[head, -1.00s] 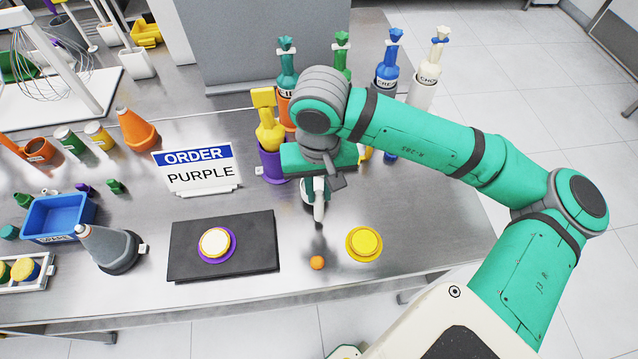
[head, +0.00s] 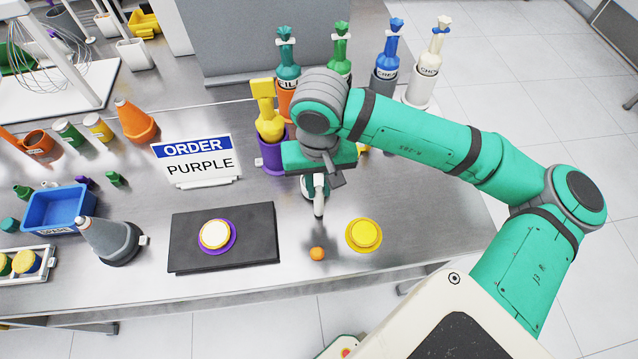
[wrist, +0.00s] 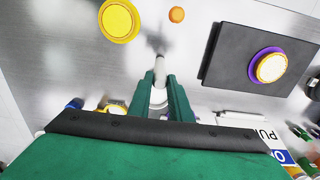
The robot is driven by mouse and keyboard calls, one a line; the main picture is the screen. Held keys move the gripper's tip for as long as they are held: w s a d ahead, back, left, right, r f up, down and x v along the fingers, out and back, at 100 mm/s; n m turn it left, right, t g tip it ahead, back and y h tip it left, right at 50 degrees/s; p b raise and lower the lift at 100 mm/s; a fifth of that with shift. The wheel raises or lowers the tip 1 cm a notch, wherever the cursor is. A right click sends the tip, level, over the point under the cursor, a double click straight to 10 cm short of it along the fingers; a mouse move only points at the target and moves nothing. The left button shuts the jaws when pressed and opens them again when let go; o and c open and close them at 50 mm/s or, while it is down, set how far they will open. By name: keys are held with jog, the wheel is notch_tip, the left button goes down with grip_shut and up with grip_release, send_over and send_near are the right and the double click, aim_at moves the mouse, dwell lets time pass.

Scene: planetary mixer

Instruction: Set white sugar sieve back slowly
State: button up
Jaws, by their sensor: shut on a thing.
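My gripper (head: 314,184) hangs over the right part of the steel table. It is shut on the white sugar sieve (head: 319,202), whose pale, narrow part sticks out beyond the fingers towards the table's front edge. In the wrist view, the green fingers (wrist: 160,95) sit either side of the sieve (wrist: 160,70), with a rounded white part between them. The rest of the sieve is hidden by the gripper. I cannot tell whether it touches the table; a dark shadow or reflection lies just beyond its tip.
An orange ball (head: 317,253) and a yellow disc on a plate (head: 364,235) lie in front. A black board (head: 254,243) with a purple-rimmed disc is at left. A yellow bottle in a purple holder (head: 272,152) and several tall bottles (head: 387,62) stand behind.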

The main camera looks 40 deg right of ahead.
jog(key=shift+f, duration=0.45)
dwell(0.3)
jog(key=o, duration=1)
jog(key=shift+c, duration=0.2)
jog(key=shift+r, duration=0.15)
jog(key=shift+r, duration=4.35)
